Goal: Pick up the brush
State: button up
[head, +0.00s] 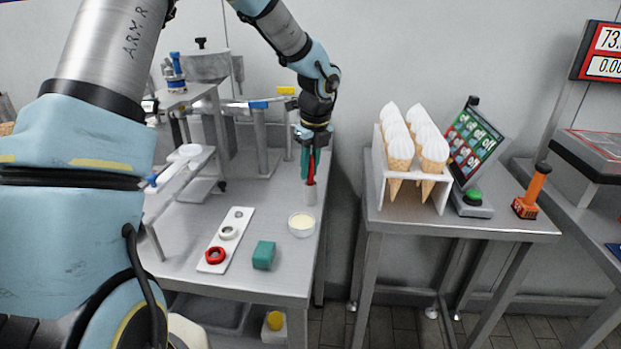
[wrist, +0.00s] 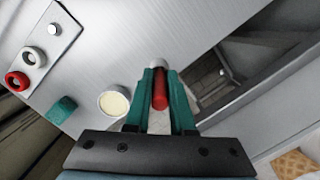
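The brush shows as a red handle (head: 311,171) standing upright near the right edge of the steel table, above a pale cylindrical part (head: 310,194). I cannot tell whether that part is a holder or the brush's lower end. My gripper (head: 309,168) points down over it, with its green fingers on either side of the handle. In the wrist view the red handle (wrist: 160,88) fills the gap between the two green fingertips (wrist: 160,75), and the fingers appear closed against it. The brush's bristles cannot be made out.
A bowl of cream-coloured stuff (head: 301,224) and a green block (head: 263,255) stand nearby on the table, with a white strip of rings (head: 227,238) to their left. Across a gap, a second table holds a white rack (head: 379,157) of ice-cream cones. Metal equipment stands behind left.

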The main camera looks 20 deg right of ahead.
grip_shut()
notch_tip(320, 180, up, 10)
jog(key=shift+r+b, duration=0.1)
jog(key=shift+b, duration=0.75)
